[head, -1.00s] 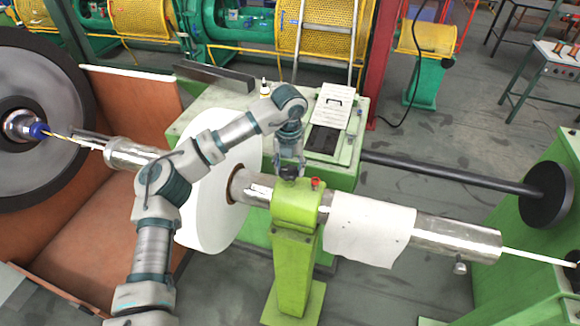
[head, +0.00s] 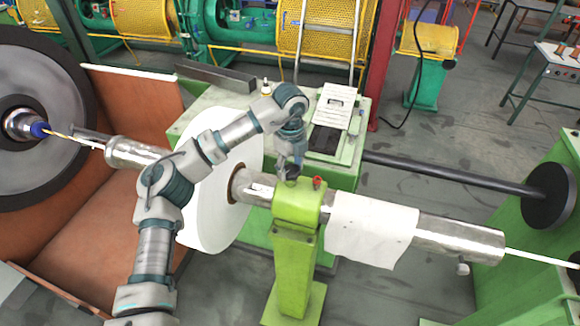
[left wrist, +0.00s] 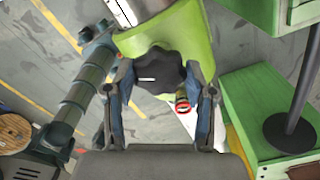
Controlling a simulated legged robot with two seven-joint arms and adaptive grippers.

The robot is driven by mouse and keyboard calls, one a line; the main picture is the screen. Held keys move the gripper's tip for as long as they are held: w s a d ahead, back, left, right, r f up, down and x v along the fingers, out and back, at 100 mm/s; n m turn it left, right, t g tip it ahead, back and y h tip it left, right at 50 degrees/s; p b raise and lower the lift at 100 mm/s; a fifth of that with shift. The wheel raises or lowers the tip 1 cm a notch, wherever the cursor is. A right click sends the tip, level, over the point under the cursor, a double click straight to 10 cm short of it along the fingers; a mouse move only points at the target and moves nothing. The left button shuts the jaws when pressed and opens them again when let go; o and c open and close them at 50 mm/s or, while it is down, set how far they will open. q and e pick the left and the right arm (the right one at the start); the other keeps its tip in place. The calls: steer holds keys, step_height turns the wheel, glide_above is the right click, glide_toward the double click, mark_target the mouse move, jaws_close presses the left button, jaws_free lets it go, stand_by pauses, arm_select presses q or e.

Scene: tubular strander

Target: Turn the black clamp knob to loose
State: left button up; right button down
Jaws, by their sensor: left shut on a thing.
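The black clamp knob (left wrist: 160,72) sits on top of the green clamp stand (left wrist: 200,50) in the left wrist view, with a pale mark on its face. In the head view the knob (head: 292,173) shows just under my left gripper (head: 291,165). The left wrist view shows the two fingers of my left gripper (left wrist: 162,85) on either side of the knob, shut on it. The green stand (head: 297,205) holds the metal tube (head: 455,238). A red button-like part (head: 317,182) is beside the knob. My right gripper is not in view.
A white disc (head: 215,225) is around the tube left of the stand. A white sheet (head: 368,230) lies over the tube to the right. A green cabinet (head: 350,150) stands behind. Grey floor is clear at the front right.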

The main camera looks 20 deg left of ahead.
mark_target(292, 169)
arm_select(q)
steer(key=shift+f+n, duration=0.1)
steer(key=shift+n, duration=1)
steer(key=shift+d, duration=0.1)
steer(key=o, duration=1.2)
steer(key=shift+c, duration=0.2)
steer(key=shift+d+r, duration=0.1)
steer(key=shift+r, duration=0.1)
step_height(292, 169, up, 12)
steer(key=shift+f, duration=0.2)
steer(key=shift+w, duration=0.1)
